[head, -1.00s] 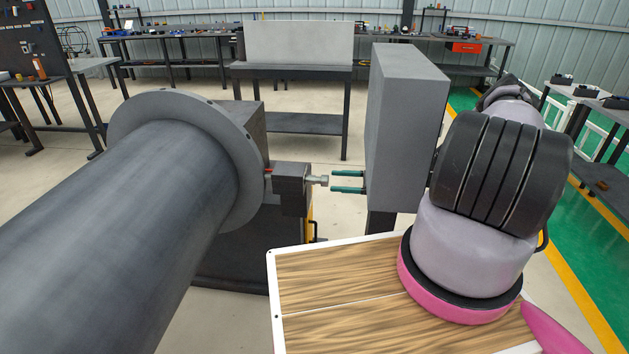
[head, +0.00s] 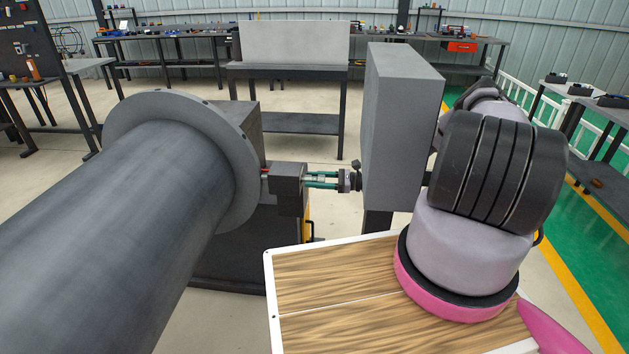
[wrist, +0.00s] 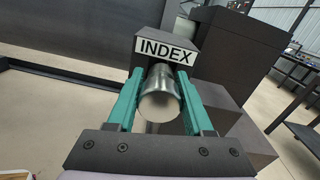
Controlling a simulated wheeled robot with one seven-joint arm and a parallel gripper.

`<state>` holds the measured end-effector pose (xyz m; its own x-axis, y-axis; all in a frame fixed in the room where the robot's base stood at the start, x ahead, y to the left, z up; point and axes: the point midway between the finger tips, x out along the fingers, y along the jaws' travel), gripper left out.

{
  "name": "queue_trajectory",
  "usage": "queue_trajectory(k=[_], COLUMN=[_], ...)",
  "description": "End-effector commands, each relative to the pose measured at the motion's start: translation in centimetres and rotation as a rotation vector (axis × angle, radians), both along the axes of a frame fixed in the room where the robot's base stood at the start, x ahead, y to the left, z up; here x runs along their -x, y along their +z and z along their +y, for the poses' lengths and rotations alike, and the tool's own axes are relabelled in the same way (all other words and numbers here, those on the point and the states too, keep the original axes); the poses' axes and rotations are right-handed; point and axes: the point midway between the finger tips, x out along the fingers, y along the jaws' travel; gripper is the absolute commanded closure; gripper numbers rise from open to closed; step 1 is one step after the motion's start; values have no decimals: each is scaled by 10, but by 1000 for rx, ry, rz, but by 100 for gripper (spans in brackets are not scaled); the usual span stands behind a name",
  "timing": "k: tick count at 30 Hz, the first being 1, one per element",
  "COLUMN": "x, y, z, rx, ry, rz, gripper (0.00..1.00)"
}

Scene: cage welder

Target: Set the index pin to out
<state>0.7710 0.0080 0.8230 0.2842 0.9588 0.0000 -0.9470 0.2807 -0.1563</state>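The index pin (head: 321,180) is a round metal knob sticking out to the right of a dark block (head: 287,187). In the wrist view the pin's rounded end (wrist: 160,106) faces me, below the block's white INDEX label (wrist: 165,50). My gripper (head: 311,180) reaches in from the right with its green fingers on either side of the pin. In the wrist view my gripper (wrist: 161,76) has one finger left and one right of the knob, with narrow gaps at most. It looks open; firm contact does not show.
A large grey cylinder with a flange (head: 190,165) fills the left. A tall grey box (head: 400,125) stands beside my wrist and hides part of my arm. A wood-topped surface (head: 330,285) lies in front. Workbenches (head: 285,75) stand farther back.

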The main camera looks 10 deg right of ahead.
Motion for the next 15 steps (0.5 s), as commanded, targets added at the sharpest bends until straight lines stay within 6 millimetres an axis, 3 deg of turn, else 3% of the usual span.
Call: queue_trajectory(k=[8, 15], x=[1, 12], y=[0, 0], z=[-4, -39], rx=[1, 2], ry=[-1, -2], rz=[0, 0], gripper=[100, 100])
